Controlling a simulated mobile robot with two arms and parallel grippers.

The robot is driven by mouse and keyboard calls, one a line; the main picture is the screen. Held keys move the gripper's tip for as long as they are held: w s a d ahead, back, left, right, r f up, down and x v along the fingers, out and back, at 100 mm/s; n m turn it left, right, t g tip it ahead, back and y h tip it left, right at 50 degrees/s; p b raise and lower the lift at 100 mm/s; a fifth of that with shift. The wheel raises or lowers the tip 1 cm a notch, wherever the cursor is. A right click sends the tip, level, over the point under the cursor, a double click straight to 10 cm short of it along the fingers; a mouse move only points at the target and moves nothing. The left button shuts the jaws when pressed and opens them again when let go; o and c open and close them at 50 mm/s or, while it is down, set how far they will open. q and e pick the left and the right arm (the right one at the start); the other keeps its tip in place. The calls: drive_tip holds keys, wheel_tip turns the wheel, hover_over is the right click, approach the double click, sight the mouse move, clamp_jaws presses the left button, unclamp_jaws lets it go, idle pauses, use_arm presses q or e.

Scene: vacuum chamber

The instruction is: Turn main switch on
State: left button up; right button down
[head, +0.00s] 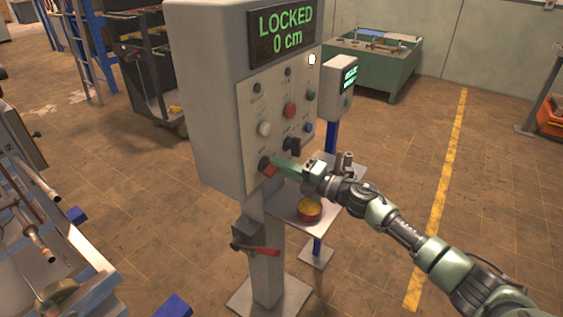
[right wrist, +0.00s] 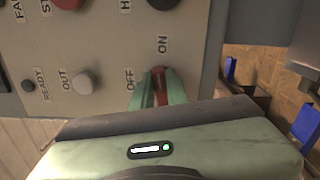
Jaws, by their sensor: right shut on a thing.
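The grey control box carries a light panel (head: 247,115) of knobs and buttons, and its display (head: 281,32) reads "LOCKED 0 cm". The main switch, a red handle (right wrist: 159,88), is at the panel's lower corner by the printed words OFF and ON. My right gripper (head: 274,168) reaches it from the right. In the right wrist view its green fingers (right wrist: 157,93) stand either side of the red handle and are shut on it. The fingers hide part of the handle, so I cannot tell its exact setting. My left gripper is out of view.
A black knob (head: 291,145) sits just above my right gripper. A red lever (head: 262,251) juts from the post. Open floor lies to the right.

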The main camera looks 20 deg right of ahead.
drive_tip(key=shift+f+m+p, duration=0.15)
drive_tip(key=shift+m+p, duration=0.2)
drive_tip(key=shift+m, duration=0.65)
drive_tip(key=c, duration=1.4)
unclamp_jaws()
drive_tip(key=b+v, duration=0.2)
drive_tip(key=v, duration=0.5)
drive_tip(key=shift+s+d+b, duration=0.3)
